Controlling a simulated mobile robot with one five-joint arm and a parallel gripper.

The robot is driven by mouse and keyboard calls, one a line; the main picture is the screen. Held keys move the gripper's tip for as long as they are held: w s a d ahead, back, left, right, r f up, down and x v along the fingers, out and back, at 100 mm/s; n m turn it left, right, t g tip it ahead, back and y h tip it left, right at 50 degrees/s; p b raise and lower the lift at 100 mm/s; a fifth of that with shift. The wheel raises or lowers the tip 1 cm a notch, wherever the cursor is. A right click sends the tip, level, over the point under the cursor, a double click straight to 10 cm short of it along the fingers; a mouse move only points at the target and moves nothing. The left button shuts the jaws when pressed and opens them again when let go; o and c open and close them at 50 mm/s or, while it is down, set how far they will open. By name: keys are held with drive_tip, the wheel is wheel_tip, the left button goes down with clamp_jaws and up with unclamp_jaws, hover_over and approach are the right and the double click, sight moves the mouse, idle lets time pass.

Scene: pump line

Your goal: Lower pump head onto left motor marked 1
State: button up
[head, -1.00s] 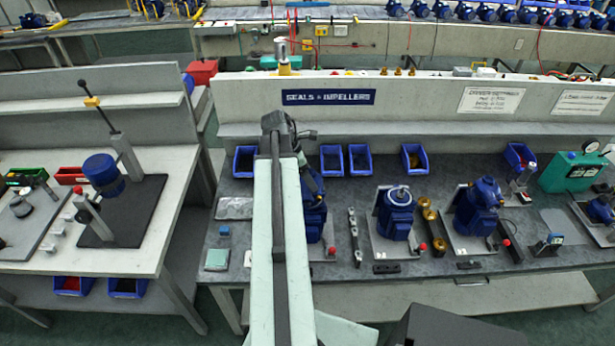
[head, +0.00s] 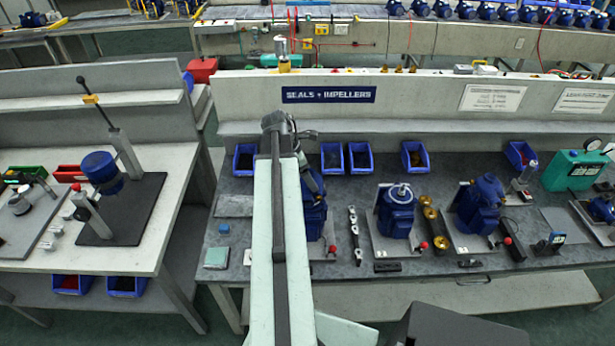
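The left motor (head: 315,222) is blue and stands on a grey plate on the bench, largely hidden behind my arm. No number is readable on it. My gripper (head: 313,184) hangs from the end of my arm directly over this motor. Its fingers are not clear, so I cannot tell whether they are open or shut. Blue shows around and under it; I cannot separate a pump head from the motor there. The middle motor (head: 397,210) is upright with a pale ring on top. The right motor (head: 478,208) has a larger blue top.
Blue bins (head: 415,158) line the back of the bench. A dark strip with several small parts (head: 355,236) and brass parts (head: 432,222) lie between the motors. A green case (head: 575,170) stands at right. The left table (head: 150,245) holds a lever press.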

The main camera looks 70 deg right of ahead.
drive_tip(key=shift+f+b, duration=1.6)
drive_tip(key=shift+f, duration=0.1)
drive_tip(key=o, duration=1.5)
drive_tip(key=shift+w, duration=0.1)
drive_tip(key=shift+r, duration=0.1)
drive_tip(key=shift+r+p, duration=0.3)
drive_tip(key=shift+p, duration=0.1)
wheel_tip(320, 180, up, 8)
drive_tip(key=p, duration=0.8)
drive_tip(key=shift+r, duration=0.25)
drive_tip(key=shift+f, duration=0.1)
